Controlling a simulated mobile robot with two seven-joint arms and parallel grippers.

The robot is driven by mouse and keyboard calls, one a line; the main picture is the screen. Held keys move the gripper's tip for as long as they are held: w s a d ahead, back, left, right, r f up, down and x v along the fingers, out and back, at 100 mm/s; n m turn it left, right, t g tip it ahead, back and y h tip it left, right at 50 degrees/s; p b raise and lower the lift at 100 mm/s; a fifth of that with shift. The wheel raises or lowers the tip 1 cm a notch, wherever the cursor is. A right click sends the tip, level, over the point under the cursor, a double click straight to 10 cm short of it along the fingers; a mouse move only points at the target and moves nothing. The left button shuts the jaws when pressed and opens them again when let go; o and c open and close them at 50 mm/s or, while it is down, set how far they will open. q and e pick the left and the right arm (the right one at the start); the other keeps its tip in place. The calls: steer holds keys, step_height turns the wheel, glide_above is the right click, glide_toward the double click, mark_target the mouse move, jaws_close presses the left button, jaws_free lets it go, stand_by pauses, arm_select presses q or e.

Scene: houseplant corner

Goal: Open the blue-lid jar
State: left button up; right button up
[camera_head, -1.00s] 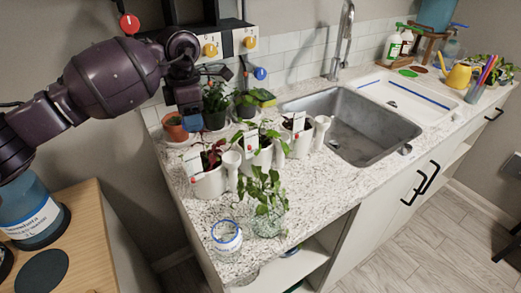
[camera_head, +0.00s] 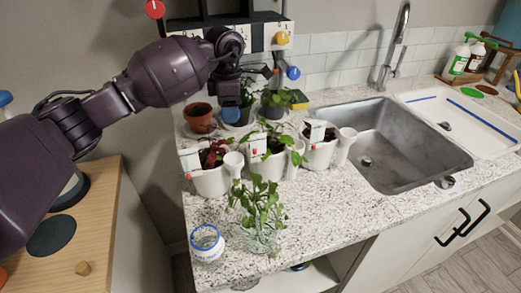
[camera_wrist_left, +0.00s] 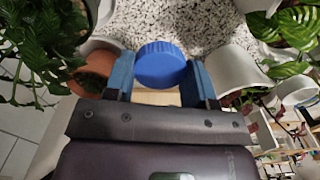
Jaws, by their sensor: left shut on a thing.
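The jar (camera_head: 207,246) stands upright near the front left corner of the speckled counter. It is clear, with a pale label and a blue ring at its rim, and its top looks open. My left gripper (camera_head: 230,113) is over the back left of the counter, well behind the jar and apart from it. In the left wrist view, the round blue lid (camera_wrist_left: 161,64) sits between its two blue fingers, which are shut on it. The lid cannot be made out in the head view. My right gripper is not in view.
White pots with plants (camera_head: 211,181) line the counter behind the jar. A glass vase with a cutting (camera_head: 259,238) stands right beside it. A terracotta pot (camera_head: 199,117) is close to my left gripper. The sink (camera_head: 390,150) is at right, a wooden table (camera_head: 95,245) at left.

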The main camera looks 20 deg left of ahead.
arm_select(q)
glide_above(233, 146)
step_height(233, 146, down, 5)
steer(key=shift+s+r+b, duration=0.1)
steer(key=shift+r+b, duration=0.05)
steer(key=shift+b, duration=0.15)
step_height(233, 146, down, 5)
steer(key=shift+f+b, duration=0.1)
steer(key=shift+b, duration=0.2)
steer(key=o, duration=1)
